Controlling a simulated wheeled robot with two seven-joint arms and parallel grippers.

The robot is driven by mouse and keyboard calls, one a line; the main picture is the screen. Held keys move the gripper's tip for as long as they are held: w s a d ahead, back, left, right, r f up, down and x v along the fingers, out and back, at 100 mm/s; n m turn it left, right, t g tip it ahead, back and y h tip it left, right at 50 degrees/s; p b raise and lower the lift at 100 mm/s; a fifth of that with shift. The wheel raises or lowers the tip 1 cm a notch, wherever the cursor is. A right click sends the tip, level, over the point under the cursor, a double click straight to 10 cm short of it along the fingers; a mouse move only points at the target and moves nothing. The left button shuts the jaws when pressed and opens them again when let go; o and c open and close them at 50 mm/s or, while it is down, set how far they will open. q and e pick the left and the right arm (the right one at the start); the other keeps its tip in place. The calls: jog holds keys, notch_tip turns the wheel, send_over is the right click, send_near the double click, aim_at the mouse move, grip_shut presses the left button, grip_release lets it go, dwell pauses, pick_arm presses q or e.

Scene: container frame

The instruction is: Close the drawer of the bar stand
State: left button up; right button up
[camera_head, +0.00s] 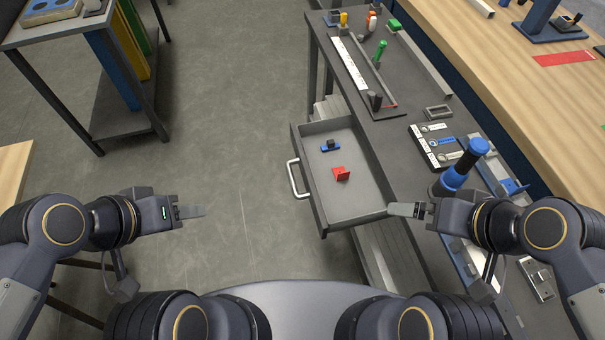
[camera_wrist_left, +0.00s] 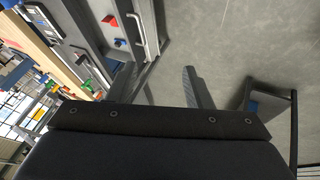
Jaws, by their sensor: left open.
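The drawer (camera_head: 312,172) of the dark bar stand (camera_head: 405,108) is pulled out towards the left, its grey handle (camera_head: 297,178) on the outer front panel. A blue part (camera_head: 330,146) and a red block (camera_head: 340,174) lie inside. My left gripper (camera_head: 192,211) is left of the drawer, apart from the handle, empty. In the left wrist view its fingers (camera_wrist_left: 158,70) are spread, and the drawer handle (camera_wrist_left: 137,22) shows at the top. My right gripper (camera_head: 405,210) is by the drawer's near right corner, seen edge-on; contact and finger gap cannot be told.
Tools and a blue cylinder (camera_head: 458,167) stand on the bar stand top. A wooden bench (camera_head: 520,75) runs along the right. A grey table (camera_head: 60,33) stands upper left. The floor (camera_head: 230,110) left of the drawer is clear.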

pick_arm(q)
jog(key=shift+w+d, duration=0.2)
jog(key=shift+w, duration=0.05)
jog(key=shift+c, duration=1.2)
jog(key=w+n+h, duration=0.1)
jog(key=w+d+n+g, duration=0.1)
jog(key=w+n, duration=0.1)
jog(key=w+d+f+n+h, duration=0.1)
jog(key=w, duration=0.1)
jog(key=shift+w+d+n+g+h+p, duration=0.2)
jog(key=shift+n+g+h+p, duration=0.1)
jog(key=shift+n+g+p, duration=0.1)
grip_shut()
jog(key=w+d+f+n+g+h, duration=0.1)
jog(key=w+f+n, duration=0.5)
jog(key=f+n, duration=0.15)
jog(key=w+d+f+n+g, duration=0.1)
jog(key=w+f+n, duration=0.4)
jog(key=f+n, duration=0.3)
jog(key=w+d+f+m, duration=0.1)
jog(key=w+d+f, duration=0.1)
jog(key=d+f, duration=0.8)
jog(key=shift+w, duration=0.35)
